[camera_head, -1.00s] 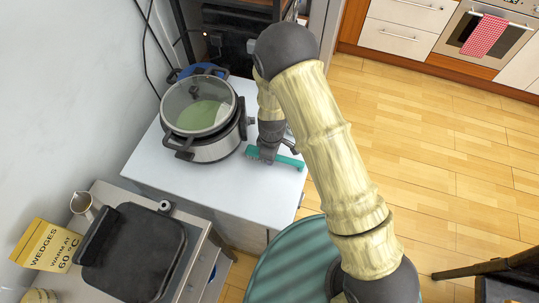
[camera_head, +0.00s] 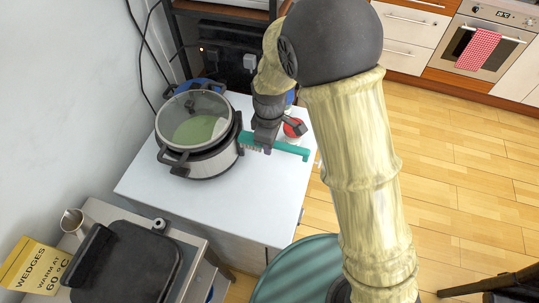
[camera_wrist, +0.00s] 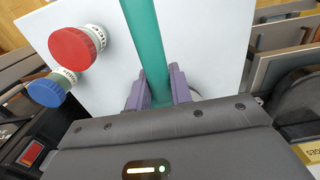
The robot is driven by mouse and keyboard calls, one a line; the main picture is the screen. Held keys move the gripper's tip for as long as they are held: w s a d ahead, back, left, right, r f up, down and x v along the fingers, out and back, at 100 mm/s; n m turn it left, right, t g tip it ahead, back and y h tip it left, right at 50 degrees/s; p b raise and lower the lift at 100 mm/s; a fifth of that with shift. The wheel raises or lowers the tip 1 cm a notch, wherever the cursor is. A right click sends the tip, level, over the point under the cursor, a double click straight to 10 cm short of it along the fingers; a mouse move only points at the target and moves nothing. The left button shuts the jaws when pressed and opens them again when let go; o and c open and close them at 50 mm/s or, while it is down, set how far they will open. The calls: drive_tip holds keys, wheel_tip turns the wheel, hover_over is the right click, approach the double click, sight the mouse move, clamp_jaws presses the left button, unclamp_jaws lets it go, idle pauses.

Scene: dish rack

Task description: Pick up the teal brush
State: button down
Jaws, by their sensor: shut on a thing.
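The teal brush (camera_head: 290,149) is a long straight handle with pale bristles at its left end in the head view. My gripper (camera_head: 262,143) is shut on the brush near the bristle end and seems to hold it above the white table. In the wrist view the teal handle (camera_wrist: 146,45) runs from between the two purple-grey fingers (camera_wrist: 160,92) up to the top edge. The fingers are on either side of it. The bristles are out of the wrist view.
A pot with a glass lid (camera_head: 193,130) stands left of my gripper on the white table (camera_head: 225,205). A red-capped jar (camera_wrist: 77,47) and a blue-capped jar (camera_wrist: 47,92) stand near the handle. A black-lidded appliance (camera_head: 125,265) is at lower left. The table front is clear.

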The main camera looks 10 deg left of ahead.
drive_tip(key=shift+r, duration=1.1)
